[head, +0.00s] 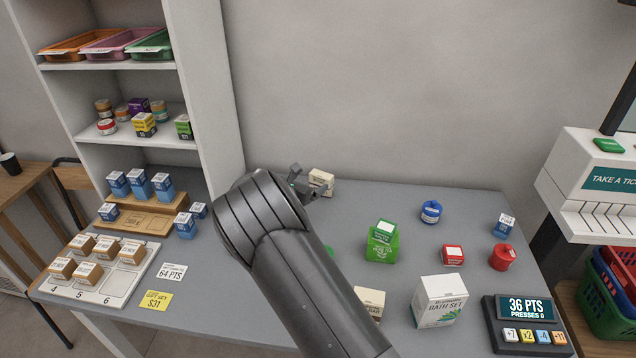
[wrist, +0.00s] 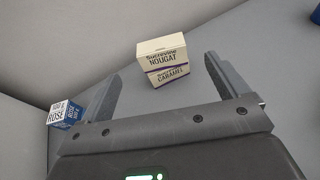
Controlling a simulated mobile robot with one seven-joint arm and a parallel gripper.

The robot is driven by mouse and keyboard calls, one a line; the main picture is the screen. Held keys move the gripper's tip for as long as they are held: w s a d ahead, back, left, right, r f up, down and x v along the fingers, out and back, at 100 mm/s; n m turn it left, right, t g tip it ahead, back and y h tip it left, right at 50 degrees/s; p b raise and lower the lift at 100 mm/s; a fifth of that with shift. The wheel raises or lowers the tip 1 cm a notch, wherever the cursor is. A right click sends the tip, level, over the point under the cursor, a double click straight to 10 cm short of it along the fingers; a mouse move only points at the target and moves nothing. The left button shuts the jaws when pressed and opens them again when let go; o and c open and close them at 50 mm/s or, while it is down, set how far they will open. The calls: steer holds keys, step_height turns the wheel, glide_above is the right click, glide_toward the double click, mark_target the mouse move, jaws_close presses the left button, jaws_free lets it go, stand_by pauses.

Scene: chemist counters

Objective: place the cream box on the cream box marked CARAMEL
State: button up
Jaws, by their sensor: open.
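A cream box marked NOUGAT (wrist: 160,48) sits on top of the cream box marked CARAMEL (wrist: 169,76) in the wrist view. The upper box looks slightly turned against the lower one. In the head view the cream stack (head: 321,180) stands at the back of the grey counter, by the wall. My gripper (wrist: 172,62) is open, its fingers apart on either side of the stack and clear of both boxes. In the head view my gripper (head: 302,186) is just left of the stack, partly hidden by my arm.
A blue ROSE box (wrist: 67,116) is near the left finger. Another cream box (head: 370,302) is partly hidden by my arm. A green box (head: 381,243), a white BATH SET box (head: 438,302) and a blue jar (head: 431,211) stand to the right. Counter around the stack's right is clear.

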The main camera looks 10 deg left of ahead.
steer(key=s+d+r+m+g, duration=0.2)
steer(key=s+d+r+m, duration=0.4)
steer(key=d, duration=0.3)
steer(key=s+d+r+m+g, duration=0.3)
steer(key=s+d+r+m, duration=0.25)
steer(key=d, duration=0.35)
steer(key=s+d+r+m+g, duration=0.2)
steer(key=s+d+r+m, duration=0.35)
steer(key=d, duration=0.35)
steer(key=s+d+r+m+y, duration=0.1)
steer(key=s+m, duration=0.3)
steer(key=s, duration=0.5)
steer(key=s+r+m+y, duration=0.1)
steer(key=s+m+y, duration=0.2)
steer(key=s, duration=0.7)
steer(key=s+d+r+m+y, duration=0.1)
steer(key=s+r+m, duration=0.1)
steer(key=s+m, duration=0.5)
steer(key=s, duration=0.3)
steer(key=shift+d+g+y, duration=0.3)
steer(key=shift+g+y, duration=0.1)
